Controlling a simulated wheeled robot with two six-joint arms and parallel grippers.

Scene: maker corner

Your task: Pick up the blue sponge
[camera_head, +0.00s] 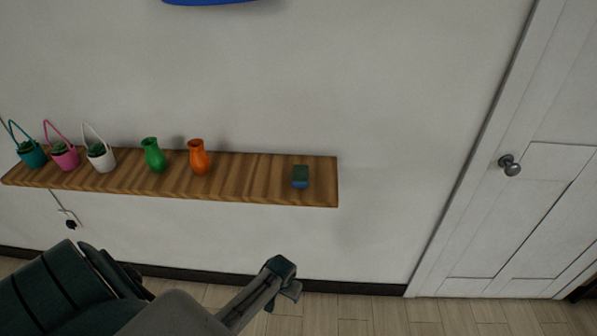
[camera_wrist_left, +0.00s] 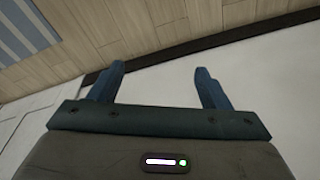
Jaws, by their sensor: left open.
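The blue sponge (camera_head: 300,183) lies near the right end of a wooden wall shelf (camera_head: 250,178). It is blue at the front edge with a dark green top. My left arm comes in from the lower left in the head view, and its end (camera_head: 281,275) is below the shelf, apart from the sponge. In the left wrist view my left gripper (camera_wrist_left: 160,82) has its two fingers spread apart with nothing between them. My right gripper is not in view.
An orange vase (camera_head: 199,158) and a green vase (camera_head: 153,156) stand left of the sponge. White, pink and teal hanging planters stand at the shelf's left end. A white door (camera_head: 540,200) is at the right. The wall above the shelf is mostly clear.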

